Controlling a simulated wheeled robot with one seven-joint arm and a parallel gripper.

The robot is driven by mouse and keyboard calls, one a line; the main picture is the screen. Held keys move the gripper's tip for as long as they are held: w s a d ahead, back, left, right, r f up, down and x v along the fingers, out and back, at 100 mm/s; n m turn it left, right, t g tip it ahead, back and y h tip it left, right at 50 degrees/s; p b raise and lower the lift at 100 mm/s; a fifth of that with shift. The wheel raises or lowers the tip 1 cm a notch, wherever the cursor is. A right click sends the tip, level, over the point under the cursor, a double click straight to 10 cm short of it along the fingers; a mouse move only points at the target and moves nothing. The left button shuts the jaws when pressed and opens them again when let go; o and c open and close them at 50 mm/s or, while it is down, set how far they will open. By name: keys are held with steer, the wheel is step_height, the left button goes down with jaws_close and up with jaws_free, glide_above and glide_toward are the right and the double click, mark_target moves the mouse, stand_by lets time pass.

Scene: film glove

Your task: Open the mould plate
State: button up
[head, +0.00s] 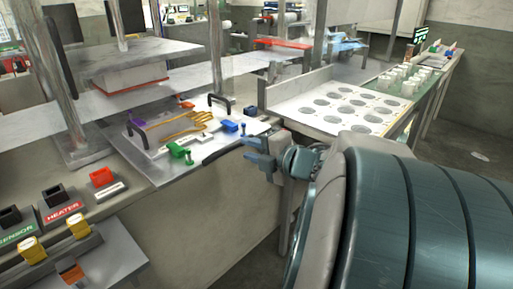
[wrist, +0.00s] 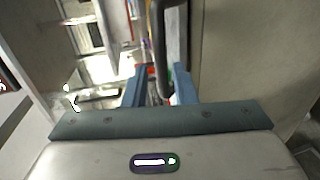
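The mould plate (head: 160,151) is a pale flat plate on the bench in the head view, with an orange glove-shaped outline (head: 185,128) on top. A black curved handle (head: 222,149) is at its front edge, near my gripper. My gripper (head: 256,152) has blue fingers and is at the plate's front right corner. In the wrist view the black bar of the handle (wrist: 159,50) runs between the two fingers (wrist: 158,90), which stand apart. Whether either finger touches the bar cannot be told. The plate looks flat and lowered.
Green (head: 180,151) and blue (head: 229,126) fittings sit on the plate. Heater box (head: 56,196) is at left.

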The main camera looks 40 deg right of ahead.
steer(key=v, duration=0.5)
steer(key=shift+s+d+r, duration=0.1)
steer(key=shift+s, duration=0.3)
steer(key=shift+w+p, duration=0.1)
steer(key=shift+p, duration=0.25)
steer(key=w+r+m+g+h+p, duration=0.4)
steer(key=w+r+m+h+p, duration=0.3)
steer(key=m+p, duration=0.5)
steer(key=s+a+f+m+g+y+p, duration=0.1)
steer(key=s+a+m+g, duration=0.3)
steer(key=a, duration=0.5)
steer(key=s+a+f+m+g+y+p, duration=0.1)
steer(key=s+a+m+g+y+p, duration=0.2)
steer(key=s+a, duration=0.5)
steer(key=a+m+g, duration=0.1)
steer(key=a, duration=0.1)
steer(key=shift+s+a+f+g+p, duration=0.3)
steer(key=shift+s+f+g, duration=0.05)
steer(key=shift+s+g, duration=0.05)
steer(key=shift+a, duration=0.1)
